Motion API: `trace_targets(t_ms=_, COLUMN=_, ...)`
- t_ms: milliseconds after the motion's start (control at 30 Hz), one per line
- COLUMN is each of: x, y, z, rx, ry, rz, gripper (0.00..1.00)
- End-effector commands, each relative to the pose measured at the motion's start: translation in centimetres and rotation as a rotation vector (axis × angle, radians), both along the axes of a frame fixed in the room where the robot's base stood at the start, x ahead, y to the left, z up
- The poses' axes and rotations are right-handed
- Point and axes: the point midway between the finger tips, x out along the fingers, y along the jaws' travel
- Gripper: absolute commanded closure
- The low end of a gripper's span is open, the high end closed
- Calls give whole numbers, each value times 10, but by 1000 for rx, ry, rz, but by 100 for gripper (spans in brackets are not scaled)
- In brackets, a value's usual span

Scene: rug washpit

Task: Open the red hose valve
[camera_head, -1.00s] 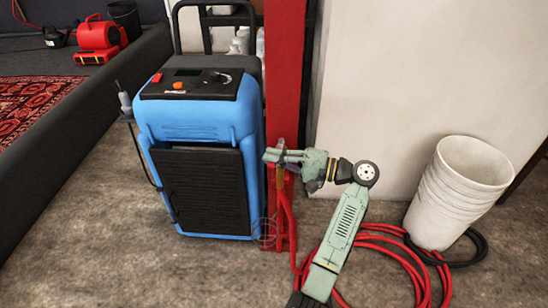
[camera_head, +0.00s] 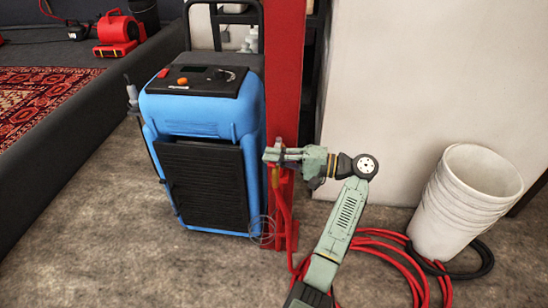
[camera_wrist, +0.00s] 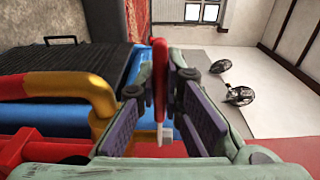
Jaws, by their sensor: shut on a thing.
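The red hose valve is at the red post (camera_head: 285,75), where a brass pipe (camera_wrist: 85,88) bends in the wrist view. Its red lever (camera_wrist: 160,78) stands upright between the purple finger pads of my gripper (camera_wrist: 162,112). My gripper is shut on this lever. In the head view my gripper (camera_head: 275,155) is at the front of the post, and it hides most of the valve. The red hose (camera_head: 283,215) hangs down below it. The lever's exact turn is hard to tell.
A blue machine (camera_head: 205,120) stands close to the left of the post. Stacked white buckets (camera_head: 465,205) and coiled red hose (camera_head: 385,250) are on the floor at the right. A patterned rug (camera_head: 45,110) lies at the left. The front left floor is clear.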

Motion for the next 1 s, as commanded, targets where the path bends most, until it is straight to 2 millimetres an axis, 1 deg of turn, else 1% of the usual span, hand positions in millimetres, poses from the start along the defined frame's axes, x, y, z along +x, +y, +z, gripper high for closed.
trace_targets(t_ms=200, x=1, y=1, z=0, rx=0, ry=0, rz=-1, gripper=100)
trace_targets(t_ms=233, x=1, y=1, z=0, rx=0, ry=0, rz=-1, gripper=91)
trace_targets(t_ms=533, x=0, y=0, z=0, rx=0, ry=0, rz=-1, gripper=71)
trace_targets(t_ms=867, x=0, y=-2, z=0, rx=0, ry=0, rz=-1, gripper=71)
trace_targets(t_ms=967, x=-2, y=-12, z=1, rx=1, ry=-1, rz=-4, gripper=71)
trace_targets(t_ms=1000, x=-3, y=-18, z=1, rx=1, ry=-1, rz=-5, gripper=71)
